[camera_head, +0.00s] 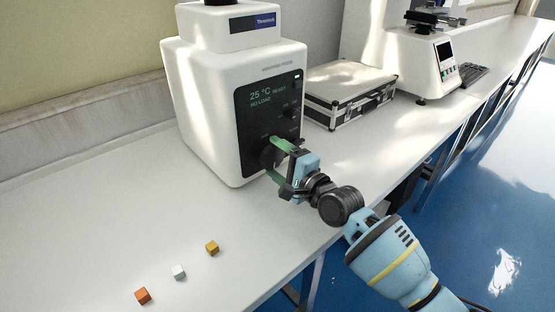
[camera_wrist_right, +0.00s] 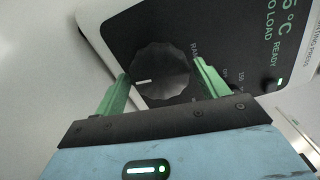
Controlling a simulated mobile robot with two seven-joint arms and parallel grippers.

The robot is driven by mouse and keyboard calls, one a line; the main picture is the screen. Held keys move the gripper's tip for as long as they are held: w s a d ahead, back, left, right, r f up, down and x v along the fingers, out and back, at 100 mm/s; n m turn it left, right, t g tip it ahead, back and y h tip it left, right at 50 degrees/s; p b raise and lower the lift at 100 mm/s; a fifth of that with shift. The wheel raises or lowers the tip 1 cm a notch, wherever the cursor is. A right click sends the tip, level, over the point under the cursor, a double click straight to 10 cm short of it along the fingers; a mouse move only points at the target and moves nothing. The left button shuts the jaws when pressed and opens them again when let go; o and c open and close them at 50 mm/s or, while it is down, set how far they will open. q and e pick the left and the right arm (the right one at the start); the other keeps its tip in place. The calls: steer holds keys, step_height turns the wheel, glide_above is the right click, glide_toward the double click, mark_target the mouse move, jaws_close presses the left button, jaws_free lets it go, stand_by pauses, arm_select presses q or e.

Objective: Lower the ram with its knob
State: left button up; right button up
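The ram knob (camera_wrist_right: 160,72) is a dark, ribbed round dial with a white pointer line, on the black panel of the white press (camera_head: 205,95). A label starting "RAM" is beside it in the right wrist view. In that view the pointer is toward the left. My right gripper (camera_head: 277,161) is at the panel, its green fingers on either side of the knob. In the right wrist view the gripper (camera_wrist_right: 161,75) is open, with small gaps seeming to show between fingers and knob. In the head view the knob is mostly hidden by the gripper. My left gripper is out of view.
The panel display (camera_head: 267,94) reads 25 °C, NO LOAD, READY. A smaller knob (camera_head: 291,113) is above the gripper. A silver case (camera_head: 350,92) and another tester (camera_head: 425,65) stand farther along the bench. Orange (camera_head: 142,295), white (camera_head: 179,272) and yellow (camera_head: 212,247) cubes lie in front.

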steer(key=shift+o, duration=0.6)
steer(key=shift+p+v, duration=0.6)
steer(key=shift+v, duration=3.35)
